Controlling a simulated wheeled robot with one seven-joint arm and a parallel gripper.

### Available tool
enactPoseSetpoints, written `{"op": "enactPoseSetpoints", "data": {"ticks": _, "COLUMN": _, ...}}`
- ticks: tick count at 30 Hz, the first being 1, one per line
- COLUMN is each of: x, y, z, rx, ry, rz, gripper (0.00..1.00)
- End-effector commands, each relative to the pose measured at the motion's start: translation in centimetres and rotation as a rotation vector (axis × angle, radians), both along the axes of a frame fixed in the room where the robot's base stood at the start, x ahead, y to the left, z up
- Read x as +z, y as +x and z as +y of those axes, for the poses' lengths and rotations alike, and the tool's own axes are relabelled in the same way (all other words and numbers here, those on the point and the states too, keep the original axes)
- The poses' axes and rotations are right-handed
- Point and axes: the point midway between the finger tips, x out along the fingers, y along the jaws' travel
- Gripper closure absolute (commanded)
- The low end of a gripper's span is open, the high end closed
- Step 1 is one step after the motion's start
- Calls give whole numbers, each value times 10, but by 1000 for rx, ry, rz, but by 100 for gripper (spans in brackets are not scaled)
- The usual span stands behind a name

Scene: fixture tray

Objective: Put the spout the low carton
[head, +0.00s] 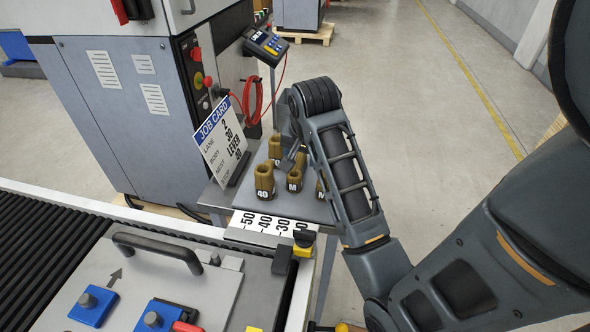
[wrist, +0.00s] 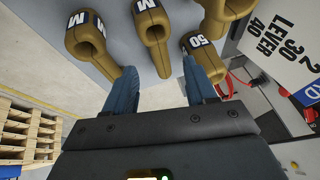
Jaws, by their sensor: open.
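Several brown spouts stand on a small grey table. In the head view one marked 40 (head: 264,182) is at the front left, one marked M (head: 294,182) is beside it, and another (head: 275,149) is behind. One at the right is mostly hidden by my arm. My gripper (head: 291,158) is among the spouts, partly hidden. A spout marked 50 (wrist: 197,43) lies just beyond the right finger, and one marked M (wrist: 85,35) beyond the left. I cannot make out a low carton.
A job card (head: 222,137) stands at the table's left edge, by a grey machine (head: 128,100). A number strip (head: 272,224) lies in front of the spouts. A fixture plate with a black handle (head: 157,249) and blue blocks (head: 92,303) is in the foreground.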

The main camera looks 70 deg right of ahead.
Motion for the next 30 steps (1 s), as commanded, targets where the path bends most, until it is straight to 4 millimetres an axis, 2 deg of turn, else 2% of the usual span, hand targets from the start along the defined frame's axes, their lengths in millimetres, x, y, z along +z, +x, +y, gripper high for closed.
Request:
{"op": "enactPoseSetpoints", "data": {"ticks": 12, "x": -47, "y": 10, "z": -14, "rx": 2, "ry": 3, "rz": 0, "gripper": 44}}
{"op": "enactPoseSetpoints", "data": {"ticks": 21, "x": -53, "y": 11, "z": -17, "rx": 3, "ry": 1, "rz": -2, "gripper": 44}}
{"op": "enactPoseSetpoints", "data": {"ticks": 23, "x": -53, "y": 11, "z": -17, "rx": 3, "ry": 1, "rz": -2, "gripper": 48}}
{"op": "enactPoseSetpoints", "data": {"ticks": 30, "x": -53, "y": 11, "z": -17, "rx": 3, "ry": 1, "rz": -2, "gripper": 71}}
